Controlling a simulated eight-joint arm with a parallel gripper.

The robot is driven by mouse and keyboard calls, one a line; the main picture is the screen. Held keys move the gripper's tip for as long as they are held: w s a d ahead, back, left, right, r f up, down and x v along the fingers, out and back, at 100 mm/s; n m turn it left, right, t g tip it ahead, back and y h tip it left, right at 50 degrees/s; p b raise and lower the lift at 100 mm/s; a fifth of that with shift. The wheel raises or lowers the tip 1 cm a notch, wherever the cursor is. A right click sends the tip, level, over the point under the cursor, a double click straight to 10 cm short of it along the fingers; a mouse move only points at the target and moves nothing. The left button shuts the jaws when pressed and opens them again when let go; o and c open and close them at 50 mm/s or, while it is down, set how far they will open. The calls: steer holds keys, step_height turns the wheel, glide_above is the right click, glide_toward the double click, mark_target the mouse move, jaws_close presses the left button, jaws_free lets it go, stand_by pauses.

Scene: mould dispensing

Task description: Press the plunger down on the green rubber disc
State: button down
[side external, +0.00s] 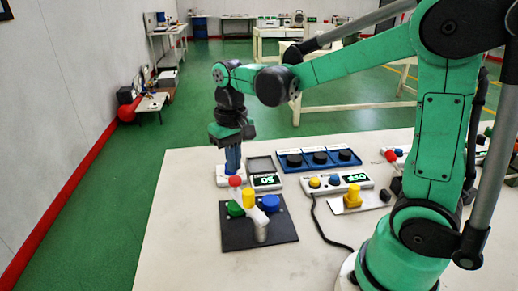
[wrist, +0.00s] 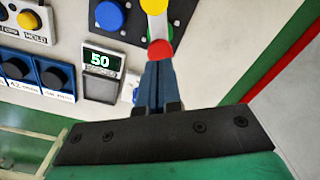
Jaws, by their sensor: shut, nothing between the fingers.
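My gripper (side external: 233,172) points straight down with its blue fingers together and empty. Its tips are at a red ball (side external: 236,182); I cannot tell whether they touch it. In the wrist view my fingertips (wrist: 159,62) overlap the ball's edge (wrist: 160,48). The ball is at the end of a white arm (side external: 253,211) on a grey post (side external: 261,233). A green disc (side external: 234,209) lies partly behind this arm on a black plate (side external: 232,237). The disc's contact with any plunger is hidden.
A blue round piece (side external: 270,203) is on the plate's right side. A display reading 50 (side external: 266,181) stands behind. Blue trays with black knobs (side external: 318,157) and a button box (side external: 336,183) are farther right. The table's left front is clear.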

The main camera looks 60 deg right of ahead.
steer(key=shift+f, duration=1.55)
step_height(320, 180, up, 12)
stand_by(1.3)
steer(key=shift+s, duration=0.1)
steer(key=n+t, duration=0.3)
steer(key=t, duration=0.4)
glide_toward(235, 178)
steer(key=a, duration=0.1)
steer(key=a+f, duration=0.1)
steer(key=a, duration=0.1)
steer(key=shift+s+f, duration=0.1)
steer(key=shift+f, duration=0.15)
